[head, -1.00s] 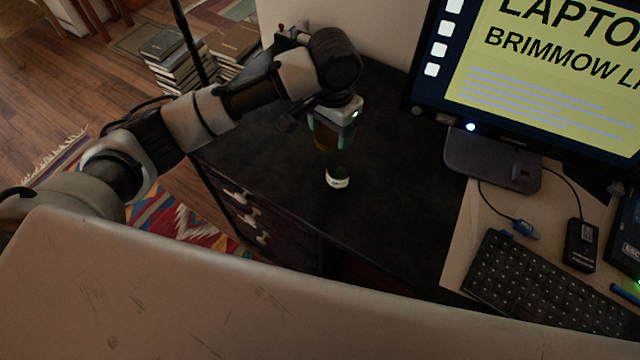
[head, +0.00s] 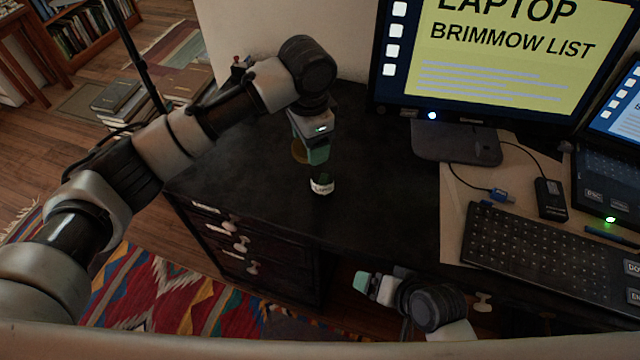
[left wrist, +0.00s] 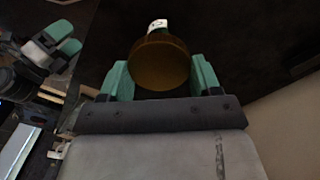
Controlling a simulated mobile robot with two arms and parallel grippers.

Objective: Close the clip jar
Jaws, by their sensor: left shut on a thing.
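The clip jar (head: 321,185), a small dark vessel with a white label, stands on the black desk. My left gripper (head: 312,154) is above it with its green fingers pointing down. In the left wrist view those fingers (left wrist: 160,78) are shut on a round, gold-brown lid (left wrist: 159,62). The lid also shows in the head view (head: 298,151), partly behind the fingers. The lid looks apart from the jar; the exact gap is hard to judge. The jar's label (left wrist: 157,25) shows beyond the lid. My right gripper (head: 368,283) is low at the desk's front edge; its finger gap is unclear.
The black desk (head: 250,165) is clear around the jar. To the right are a monitor (head: 480,60), a keyboard (head: 545,245), a small black box (head: 550,198) and a laptop (head: 615,150). A wall stands behind the desk. Book stacks (head: 118,95) are on the floor at left.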

